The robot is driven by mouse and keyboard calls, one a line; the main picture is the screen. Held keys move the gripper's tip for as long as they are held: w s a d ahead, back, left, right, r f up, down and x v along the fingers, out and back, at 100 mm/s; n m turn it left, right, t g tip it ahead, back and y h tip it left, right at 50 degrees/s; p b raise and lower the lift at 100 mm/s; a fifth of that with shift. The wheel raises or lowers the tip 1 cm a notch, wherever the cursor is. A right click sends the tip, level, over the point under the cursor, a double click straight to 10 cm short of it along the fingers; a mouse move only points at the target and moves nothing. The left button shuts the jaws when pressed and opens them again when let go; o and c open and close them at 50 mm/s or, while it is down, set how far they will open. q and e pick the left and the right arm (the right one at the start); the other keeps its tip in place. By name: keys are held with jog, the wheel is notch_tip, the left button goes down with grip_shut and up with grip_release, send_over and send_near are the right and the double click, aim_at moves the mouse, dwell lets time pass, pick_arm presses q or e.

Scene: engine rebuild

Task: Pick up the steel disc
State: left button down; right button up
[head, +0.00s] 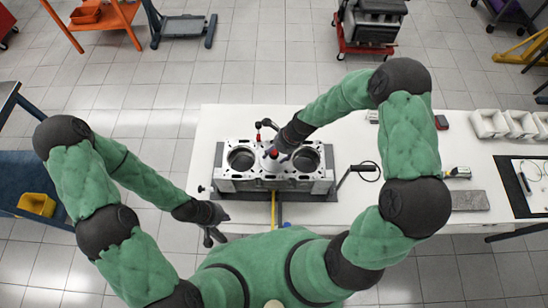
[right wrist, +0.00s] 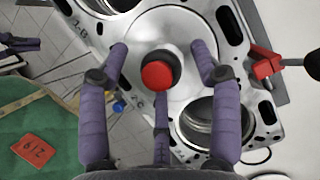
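The steel disc (right wrist: 185,32) is a round silver plate with a red-topped black knob (right wrist: 157,74) at its middle. It lies at the engine block's middle, between two bores, and also shows in the head view (head: 270,164). My right gripper (right wrist: 160,52) is directly over the disc, its purple fingers spread around the knob with gaps between them and it. Whether the fingertips touch the disc is unclear. My left gripper (head: 211,237) hangs off the bench's front left edge, away from the disc; its finger opening is too small to judge.
The engine block (head: 324,180) stands on a white bench (head: 235,117). A red clamp with a black handle (right wrist: 266,66) is at the block's rim. A metal slab (head: 470,201) and white bins (head: 490,124) lie to the right.

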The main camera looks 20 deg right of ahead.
grip_shut()
jog(key=shift+r, duration=0.1)
